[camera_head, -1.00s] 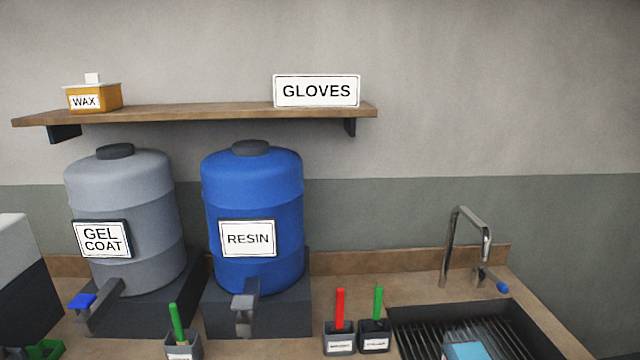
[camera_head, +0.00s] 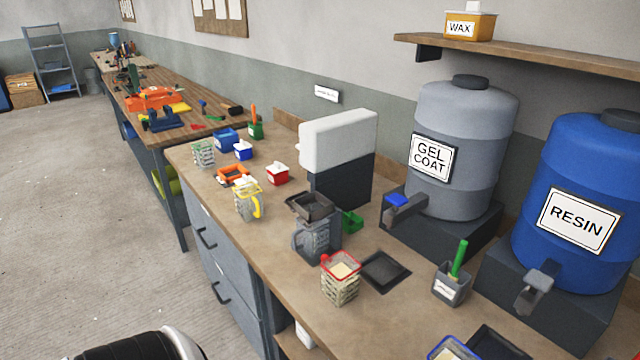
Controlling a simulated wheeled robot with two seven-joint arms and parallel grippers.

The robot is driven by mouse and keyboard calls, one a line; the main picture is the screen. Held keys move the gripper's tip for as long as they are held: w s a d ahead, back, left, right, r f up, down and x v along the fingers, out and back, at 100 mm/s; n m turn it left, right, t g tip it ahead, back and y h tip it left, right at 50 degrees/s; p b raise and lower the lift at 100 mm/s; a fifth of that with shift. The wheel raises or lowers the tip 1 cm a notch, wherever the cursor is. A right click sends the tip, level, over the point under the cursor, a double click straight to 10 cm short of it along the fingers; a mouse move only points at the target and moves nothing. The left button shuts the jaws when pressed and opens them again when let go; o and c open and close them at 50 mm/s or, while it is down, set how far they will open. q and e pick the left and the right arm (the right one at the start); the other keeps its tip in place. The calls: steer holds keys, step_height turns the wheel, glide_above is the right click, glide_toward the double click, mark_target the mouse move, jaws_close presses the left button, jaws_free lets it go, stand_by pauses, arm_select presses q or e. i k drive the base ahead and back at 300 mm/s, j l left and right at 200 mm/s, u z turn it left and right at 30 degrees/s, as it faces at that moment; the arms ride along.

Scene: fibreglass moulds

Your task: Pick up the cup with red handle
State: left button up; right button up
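A clear measuring cup with a red rim (camera_head: 340,284) stands upright on the workbench in front of the black square tray. It has pale cream contents, and a small red part sticks out at its back left; most of any handle is hidden. A cup with a yellow handle (camera_head: 248,203) stands further back to the left, and a cup with a blue rim (camera_head: 453,349) is cut off at the bottom edge. Neither of my grippers shows in this view.
A grey pitcher (camera_head: 316,240) stands just behind the red-rimmed cup. A black tray (camera_head: 385,271) and a grey holder with a green-handled tool (camera_head: 452,288) lie to its right. The gel coat drum (camera_head: 462,180) and resin drum (camera_head: 590,160) stand along the wall.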

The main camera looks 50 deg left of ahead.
mark_target(340, 271)
steer(key=u, duration=1.4)
steer(key=k+l+z, duration=0.1)
steer(key=z, duration=0.4)
steer(key=l+z, duration=0.1)
steer(key=z, duration=0.4)
steer(key=l+z, duration=0.2)
steer(key=z, duration=0.3)
steer(key=u, duration=1.65)
steer(key=k+j, duration=0.05)
